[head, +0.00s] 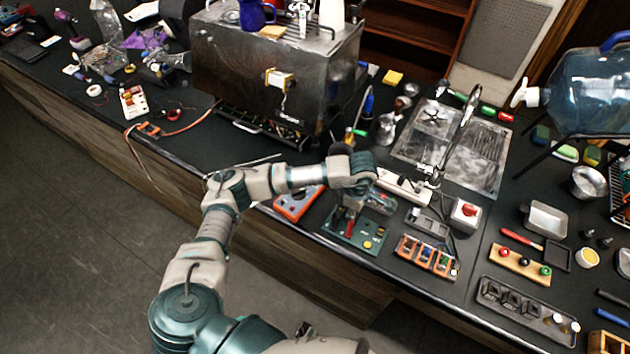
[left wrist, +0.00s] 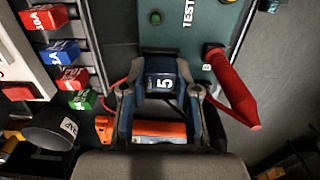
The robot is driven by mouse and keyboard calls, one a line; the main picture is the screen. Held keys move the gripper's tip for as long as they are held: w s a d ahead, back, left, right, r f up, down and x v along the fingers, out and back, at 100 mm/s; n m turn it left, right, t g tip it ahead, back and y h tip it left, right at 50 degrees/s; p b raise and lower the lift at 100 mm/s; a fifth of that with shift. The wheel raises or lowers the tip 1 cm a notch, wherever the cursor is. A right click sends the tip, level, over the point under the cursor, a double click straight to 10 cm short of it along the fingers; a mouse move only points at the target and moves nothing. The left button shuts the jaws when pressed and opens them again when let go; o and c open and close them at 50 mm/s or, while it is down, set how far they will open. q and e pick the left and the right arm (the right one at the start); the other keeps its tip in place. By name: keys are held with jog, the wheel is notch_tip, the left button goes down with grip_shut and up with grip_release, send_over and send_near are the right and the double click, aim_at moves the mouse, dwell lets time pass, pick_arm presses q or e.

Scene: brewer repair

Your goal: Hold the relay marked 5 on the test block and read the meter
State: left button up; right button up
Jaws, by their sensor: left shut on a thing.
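The relay marked 5 (left wrist: 165,86) shows in the left wrist view as a dark block with a white 5 on top. My left gripper (left wrist: 165,70) is shut on it, a finger on each side. It is at the edge of the green test block (left wrist: 180,20), which also shows in the head view (head: 342,236). I cannot tell whether the relay touches the block. A red probe (left wrist: 232,88) stands beside the gripper, by a mark B. The orange and blue meter (head: 297,204) lies left of the block; its reading is illegible. My right gripper is out of view.
An orange-framed fuse holder (head: 427,257) with coloured fuses lies right of the block. A white power strip (head: 403,186) and a box with a red button (head: 465,215) are behind it. The steel brewer (head: 275,70) stands at the back, with a sink (head: 455,145) to its right.

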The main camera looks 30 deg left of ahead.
pick_arm(q)
jog(key=o, duration=1.1)
notch_tip(320, 180, up, 12)
jog(key=shift+f, duration=0.1)
